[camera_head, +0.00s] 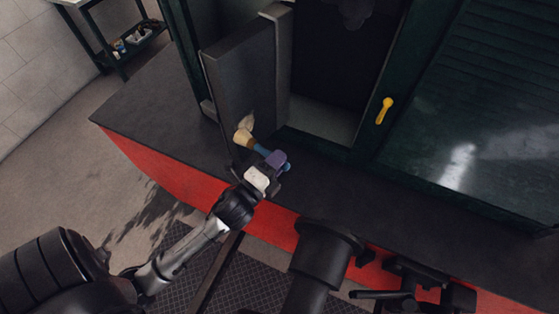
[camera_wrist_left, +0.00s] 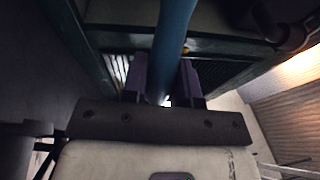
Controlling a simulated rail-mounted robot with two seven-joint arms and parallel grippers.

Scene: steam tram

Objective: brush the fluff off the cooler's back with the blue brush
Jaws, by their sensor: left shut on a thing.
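My left gripper (camera_head: 274,163) is shut on the blue handle of the brush (camera_head: 259,149). In the left wrist view the blue handle (camera_wrist_left: 174,45) stands up between the two purple-grey fingers (camera_wrist_left: 164,85). The brush's tan head (camera_head: 243,137) points up and left, close to the lower part of an upright dark grey panel (camera_head: 240,85). A pale tuft shows by the head, against the panel; I cannot tell whether it is bristles or fluff, or whether the brush touches the panel. I cannot tell whether this panel is the cooler's back. My right gripper is not in view.
The panel stands on a dark ledge (camera_head: 150,100) with a red front face (camera_head: 165,180). A dark green frame with a yellow handle (camera_head: 384,110) is to the right. Black fittings (camera_head: 325,245) jut out below the ledge. A small shelf table (camera_head: 125,45) stands at the far left.

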